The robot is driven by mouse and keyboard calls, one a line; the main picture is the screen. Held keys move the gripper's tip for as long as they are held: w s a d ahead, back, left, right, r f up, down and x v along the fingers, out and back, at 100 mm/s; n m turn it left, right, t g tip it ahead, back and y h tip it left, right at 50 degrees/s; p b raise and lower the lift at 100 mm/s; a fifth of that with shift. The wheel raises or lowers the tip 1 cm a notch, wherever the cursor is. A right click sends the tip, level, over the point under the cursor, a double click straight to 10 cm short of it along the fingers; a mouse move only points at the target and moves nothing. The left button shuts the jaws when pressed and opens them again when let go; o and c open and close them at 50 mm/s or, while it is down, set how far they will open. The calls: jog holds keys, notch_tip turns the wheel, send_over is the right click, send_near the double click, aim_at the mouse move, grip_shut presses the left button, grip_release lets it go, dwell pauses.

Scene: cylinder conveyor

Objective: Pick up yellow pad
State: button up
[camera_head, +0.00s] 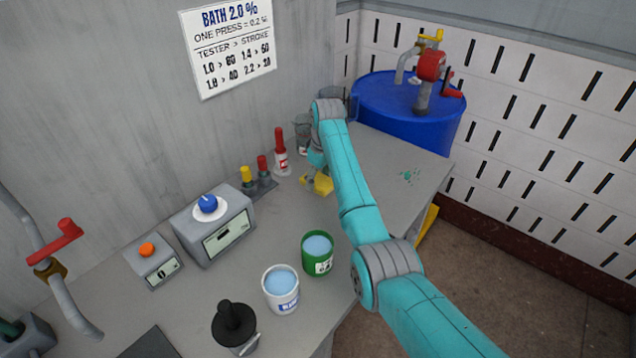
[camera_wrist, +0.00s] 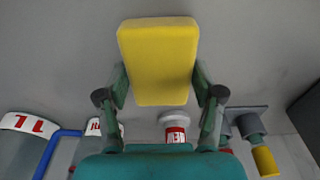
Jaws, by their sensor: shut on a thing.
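The yellow pad (camera_wrist: 157,60) is a rectangular block with rounded edges. In the wrist view it sits between the two fingers of my gripper (camera_wrist: 160,90), which is shut on it from both sides. In the head view the yellow pad (camera_head: 320,184) shows under my gripper (camera_head: 317,172) near the back of the grey bench, partly hidden by the arm. I cannot tell whether the pad touches the bench or hangs just above it.
A red-capped white bottle (camera_head: 281,155) and small red and yellow-topped items (camera_head: 257,180) stand left of the pad. A green cup (camera_head: 317,255), white cup (camera_head: 281,290) and meter box (camera_head: 215,230) are nearer. A blue drum (camera_head: 400,105) stands behind the bench.

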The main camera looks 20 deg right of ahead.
aim_at(318, 179)
notch_tip(318, 179, up, 10)
dwell(0.7)
jog(key=shift+o, duration=0.4)
